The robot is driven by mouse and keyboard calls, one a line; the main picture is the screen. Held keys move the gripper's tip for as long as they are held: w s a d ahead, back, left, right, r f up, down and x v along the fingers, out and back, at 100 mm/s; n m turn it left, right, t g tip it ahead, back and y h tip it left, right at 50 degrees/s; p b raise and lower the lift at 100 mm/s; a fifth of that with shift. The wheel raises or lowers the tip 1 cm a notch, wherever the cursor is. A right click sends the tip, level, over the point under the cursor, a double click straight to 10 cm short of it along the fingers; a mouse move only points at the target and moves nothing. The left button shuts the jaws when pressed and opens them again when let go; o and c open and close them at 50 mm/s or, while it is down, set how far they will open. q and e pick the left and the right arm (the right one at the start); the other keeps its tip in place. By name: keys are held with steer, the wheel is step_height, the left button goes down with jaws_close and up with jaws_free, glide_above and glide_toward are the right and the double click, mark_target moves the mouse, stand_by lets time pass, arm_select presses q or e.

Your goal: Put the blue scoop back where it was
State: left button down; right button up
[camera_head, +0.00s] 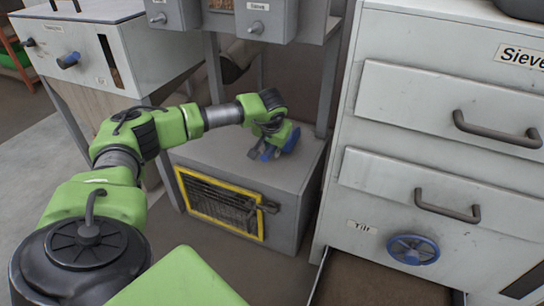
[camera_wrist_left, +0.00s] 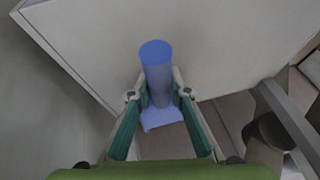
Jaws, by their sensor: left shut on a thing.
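The blue scoop (camera_wrist_left: 155,62) is between the fingers of my left gripper (camera_wrist_left: 158,95) in the left wrist view. Its round handle end points away from the gripper and its wider part lies nearer the palm. In the head view my left gripper (camera_head: 270,148) is over the top of a low grey box (camera_head: 215,152), with parts of the blue scoop (camera_head: 291,140) showing beside it. My gripper is shut on the scoop. I cannot tell whether the scoop touches the box top. My right gripper is not in view.
The low box has a yellow-framed mesh front (camera_head: 222,207). A cabinet labelled "Sieve" (camera_head: 440,90) with drawers and a blue tilt handwheel (camera_head: 413,249) stands at right. Posts of a machine (camera_head: 327,90) rise behind the box. A white hopper unit (camera_head: 85,45) stands at left.

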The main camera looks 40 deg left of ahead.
arm_select(q)
step_height(320, 180, down, 2)
steer(key=shift+f+b, duration=0.15)
steer(key=shift+b, duration=0.2)
steer(key=c, duration=1.9)
jaws_free()
